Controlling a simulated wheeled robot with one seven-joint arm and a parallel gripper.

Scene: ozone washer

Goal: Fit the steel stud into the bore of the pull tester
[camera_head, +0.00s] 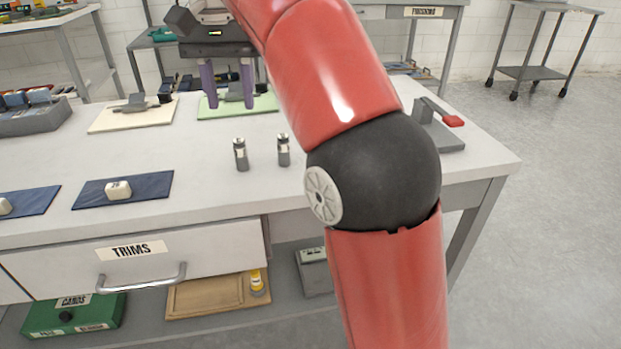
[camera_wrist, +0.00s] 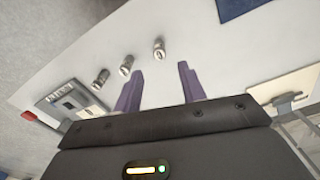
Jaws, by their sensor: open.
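Several small upright steel-grey cylinders with pale bands stand on the white bench; I cannot tell which is the steel stud. The head view shows a left cylinder (camera_head: 240,154) and a right cylinder (camera_head: 283,150). The wrist view shows three: one nearest the fingers (camera_wrist: 159,49), a middle one (camera_wrist: 126,65) and one by the device (camera_wrist: 101,79). My gripper (camera_head: 228,100) is open, empty, above the bench.
A green mat (camera_head: 268,104) and a cream board (camera_head: 108,118) with grey items lie at the back. A navy mat (camera_head: 150,190) with a pale block (camera_head: 118,190) lies at front left. A grey bin (camera_head: 40,121) stands farther left. Bench around the cylinders is clear.

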